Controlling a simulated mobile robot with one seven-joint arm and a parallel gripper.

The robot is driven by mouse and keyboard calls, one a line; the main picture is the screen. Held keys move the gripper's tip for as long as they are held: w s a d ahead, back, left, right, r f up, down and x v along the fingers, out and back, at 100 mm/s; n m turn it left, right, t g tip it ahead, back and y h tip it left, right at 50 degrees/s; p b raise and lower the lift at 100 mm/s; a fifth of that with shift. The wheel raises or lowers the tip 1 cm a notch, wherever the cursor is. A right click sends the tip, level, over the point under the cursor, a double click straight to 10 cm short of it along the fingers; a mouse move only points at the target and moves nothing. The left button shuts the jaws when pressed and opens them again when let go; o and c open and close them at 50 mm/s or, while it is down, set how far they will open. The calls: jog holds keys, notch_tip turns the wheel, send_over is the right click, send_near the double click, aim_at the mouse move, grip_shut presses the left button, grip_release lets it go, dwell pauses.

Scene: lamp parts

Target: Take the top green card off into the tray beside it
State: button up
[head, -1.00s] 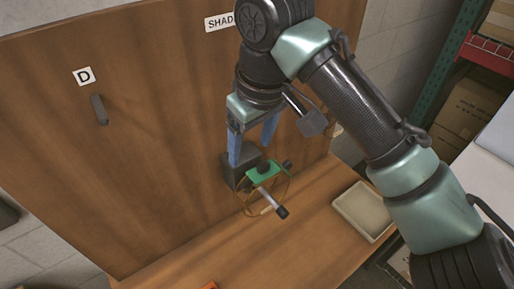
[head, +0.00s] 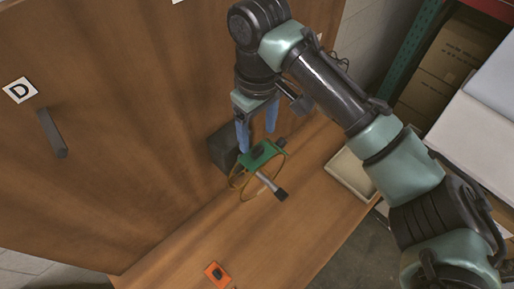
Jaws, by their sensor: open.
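The green card (head: 264,154) sits on top of a small assembly in front of the wooden board, with a dark knob on it. Thin brown rings (head: 243,181) and a pale rod with a dark end (head: 271,186) show below it. My gripper (head: 257,138) points down with its two blue fingers spread. The fingertips are close above and behind the card's far edge; I cannot tell whether they touch it. The pale shallow tray (head: 349,176) lies to the right on the table, partly covered by my arm.
A dark block (head: 225,149) stands against the board, just left of the card. A dark peg (head: 52,134) sticks out under a "D" label (head: 19,90). An orange piece (head: 217,275) lies on the table's near part. White-topped surface and boxes stand at right.

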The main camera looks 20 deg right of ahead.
aim_at(259, 151)
jog(key=shift+s+d+f+p, duration=0.1)
jog(key=shift+f+p, duration=0.7)
jog(key=shift+f, duration=0.6)
jog(key=shift+s+d+f+p, duration=0.1)
jog(key=shift+f+p, duration=0.7)
jog(key=shift+f, duration=0.6)
grip_shut()
